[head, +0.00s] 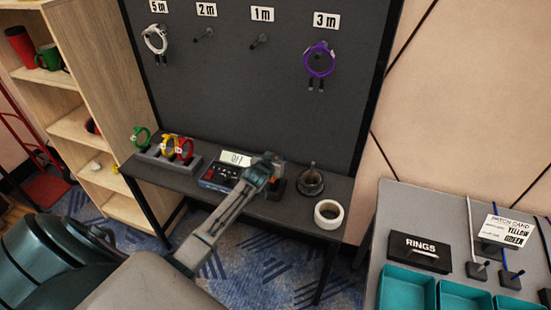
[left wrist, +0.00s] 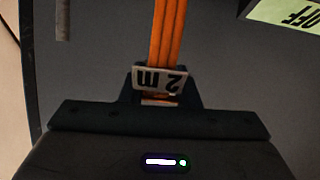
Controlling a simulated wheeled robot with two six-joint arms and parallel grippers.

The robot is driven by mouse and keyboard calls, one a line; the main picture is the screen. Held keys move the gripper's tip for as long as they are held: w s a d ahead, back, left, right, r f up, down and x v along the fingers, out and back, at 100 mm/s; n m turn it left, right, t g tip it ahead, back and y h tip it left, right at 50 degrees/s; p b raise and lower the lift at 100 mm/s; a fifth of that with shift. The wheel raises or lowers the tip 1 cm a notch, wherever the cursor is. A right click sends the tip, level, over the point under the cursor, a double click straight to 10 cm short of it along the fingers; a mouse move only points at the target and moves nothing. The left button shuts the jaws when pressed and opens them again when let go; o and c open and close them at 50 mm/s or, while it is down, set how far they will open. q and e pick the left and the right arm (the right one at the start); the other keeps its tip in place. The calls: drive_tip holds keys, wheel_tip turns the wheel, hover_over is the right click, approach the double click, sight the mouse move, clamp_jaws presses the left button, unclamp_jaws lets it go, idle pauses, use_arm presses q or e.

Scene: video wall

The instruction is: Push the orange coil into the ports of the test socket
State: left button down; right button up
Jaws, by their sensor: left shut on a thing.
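My left gripper (head: 268,170) is over the bench beside the tester, shut on the orange coil. In the left wrist view the orange coil (left wrist: 174,36) runs as parallel strands up from the jaws, with a "2 m" tag (left wrist: 160,79) at the grip. In the head view the gripper hides most of the coil. The tester (head: 220,174) has a lit display reading OFF; the display's corner (left wrist: 288,16) shows in the left wrist view. A dark block (head: 279,187) just beyond the gripper may be the test socket; its ports and the coil's plugs are hidden. My right gripper is out of view.
A stand with green, yellow and red coils (head: 166,158) is left of the tester. A dark round holder (head: 310,184) and a white tape roll (head: 329,213) are to the right. A white coil (head: 155,40) and a purple coil (head: 319,60) hang on the panel; the 2 m and 1 m pegs are bare.

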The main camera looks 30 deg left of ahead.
use_arm(q)
drive_tip(key=shift+f, duration=0.1)
idle(0.4)
drive_tip(key=shift+f+b, duration=0.35)
drive_tip(key=shift+f, duration=0.2)
idle(0.4)
drive_tip(key=shift+f+b, duration=0.3)
drive_tip(key=shift+f, duration=0.05)
drive_tip(key=c, duration=1)
unclamp_jaws()
